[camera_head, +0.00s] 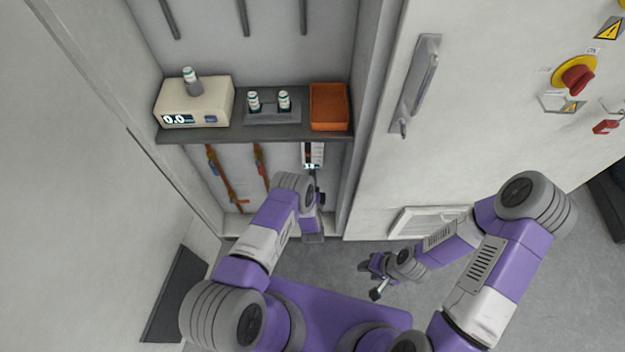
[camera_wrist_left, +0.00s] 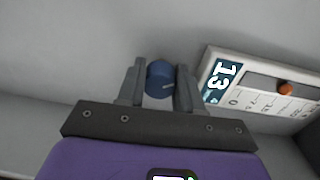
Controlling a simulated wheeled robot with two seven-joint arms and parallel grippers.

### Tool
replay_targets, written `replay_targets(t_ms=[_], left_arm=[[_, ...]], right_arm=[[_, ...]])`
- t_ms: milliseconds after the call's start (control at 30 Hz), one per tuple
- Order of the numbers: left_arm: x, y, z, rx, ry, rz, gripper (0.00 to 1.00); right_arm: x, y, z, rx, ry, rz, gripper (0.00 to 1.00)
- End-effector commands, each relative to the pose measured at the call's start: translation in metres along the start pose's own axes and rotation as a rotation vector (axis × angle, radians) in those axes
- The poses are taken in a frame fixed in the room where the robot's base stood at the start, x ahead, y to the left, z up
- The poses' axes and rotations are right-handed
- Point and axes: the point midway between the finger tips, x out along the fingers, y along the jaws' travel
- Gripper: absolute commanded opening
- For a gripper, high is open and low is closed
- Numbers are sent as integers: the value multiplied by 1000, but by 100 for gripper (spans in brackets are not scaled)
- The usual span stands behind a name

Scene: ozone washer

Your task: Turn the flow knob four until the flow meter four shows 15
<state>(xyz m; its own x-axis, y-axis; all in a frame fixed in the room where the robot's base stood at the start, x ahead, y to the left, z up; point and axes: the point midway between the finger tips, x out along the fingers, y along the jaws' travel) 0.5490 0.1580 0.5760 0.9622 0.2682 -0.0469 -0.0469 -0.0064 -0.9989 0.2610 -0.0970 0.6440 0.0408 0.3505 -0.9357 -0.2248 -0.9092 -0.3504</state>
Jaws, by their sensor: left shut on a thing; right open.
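In the left wrist view, a blue round knob (camera_wrist_left: 160,78) with a pale mark sits between the fingers of my left gripper (camera_wrist_left: 160,88), which is shut on it. In the head view, the flow meter (camera_head: 313,154) shows under the shelf, above my left gripper (camera_head: 312,205); the knob is hard to make out there. My right gripper (camera_head: 378,282) is open, low over the floor, away from the cabinet.
A shelf (camera_head: 250,133) holds a scale (camera_head: 195,102) reading 0.0 with a small bottle on it, a rack with two bottles (camera_head: 268,105) and an orange bin (camera_head: 329,107). Brown pipes (camera_head: 224,178) run below. A cabinet door with a handle (camera_head: 415,85) stands at right.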

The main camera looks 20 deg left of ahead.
Motion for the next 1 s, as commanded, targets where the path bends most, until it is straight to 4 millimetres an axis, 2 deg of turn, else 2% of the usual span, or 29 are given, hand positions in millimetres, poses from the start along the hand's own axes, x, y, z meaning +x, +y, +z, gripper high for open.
replay_targets(t_ms=[500,533,667,700,1000], left_arm=[[-1,1,2,22,-5,4,5],[-1,1,2,21,-5,5,37],[-1,1,1,21,-4,4,57],[-1,1,1,21,-4,4,60],[-3,1,0,20,-2,3,60]], right_arm=[[0,0,0,0,0,0,43],[0,0,0,0,0,0,43],[0,0,0,0,0,0,43],[0,0,0,0,0,0,43],[-1,0,0,0,0,0,43]])
